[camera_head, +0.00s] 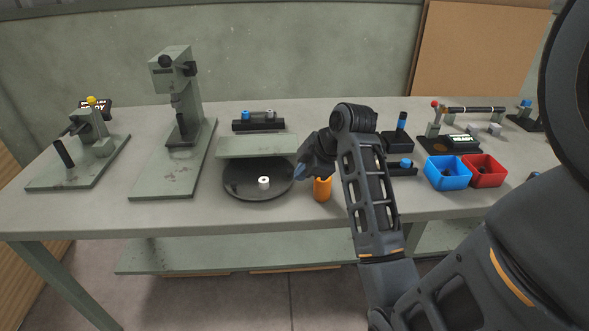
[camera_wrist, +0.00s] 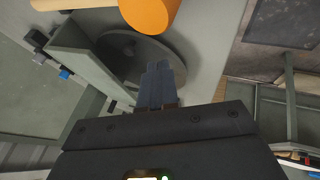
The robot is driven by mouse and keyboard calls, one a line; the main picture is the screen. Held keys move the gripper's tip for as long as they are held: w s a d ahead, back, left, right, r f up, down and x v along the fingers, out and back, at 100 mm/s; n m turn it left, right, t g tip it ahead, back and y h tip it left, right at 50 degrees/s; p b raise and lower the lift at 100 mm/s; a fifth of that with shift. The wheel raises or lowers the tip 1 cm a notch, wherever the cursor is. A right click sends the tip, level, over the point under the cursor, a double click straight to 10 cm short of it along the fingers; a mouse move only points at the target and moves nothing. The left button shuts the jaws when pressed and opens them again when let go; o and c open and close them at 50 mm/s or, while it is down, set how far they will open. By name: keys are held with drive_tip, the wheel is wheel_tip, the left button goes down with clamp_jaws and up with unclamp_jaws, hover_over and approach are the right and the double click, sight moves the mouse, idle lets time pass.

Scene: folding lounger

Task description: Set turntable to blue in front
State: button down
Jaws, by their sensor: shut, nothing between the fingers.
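The turntable (camera_head: 240,190) is a dark round disc on the bench, with an upright grey-green divider (camera_head: 258,146) across it. A white cylinder (camera_head: 264,183) stands on its front side. No blue piece shows on the front; the side behind the divider is hidden. My gripper (camera_head: 298,173) is shut and empty at the turntable's right edge. In the wrist view the shut fingers (camera_wrist: 160,72) overlap the disc (camera_wrist: 150,50) in the picture; I cannot tell whether they touch it. The divider (camera_wrist: 85,60) is to their left there.
An orange cylinder (camera_head: 322,189) stands close right of the turntable, near my gripper. A rack (camera_head: 258,125) with blue and white pieces is behind. A press (camera_head: 175,110) stands left. Blue (camera_head: 447,173) and red (camera_head: 484,171) bins are right. The bench front-left is clear.

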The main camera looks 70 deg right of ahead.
sight(287, 179)
drive_tip(key=w+d+f, duration=0.2)
drive_tip(key=d, duration=0.1)
drive_tip(key=shift+w+f+p, duration=0.35)
drive_tip(key=shift+f+p, duration=0.05)
drive_tip(key=shift+w+d+f, duration=0.15)
drive_tip(key=shift+w+d, duration=0.1)
drive_tip(key=shift+d, duration=0.15)
drive_tip(key=shift+d, duration=0.1)
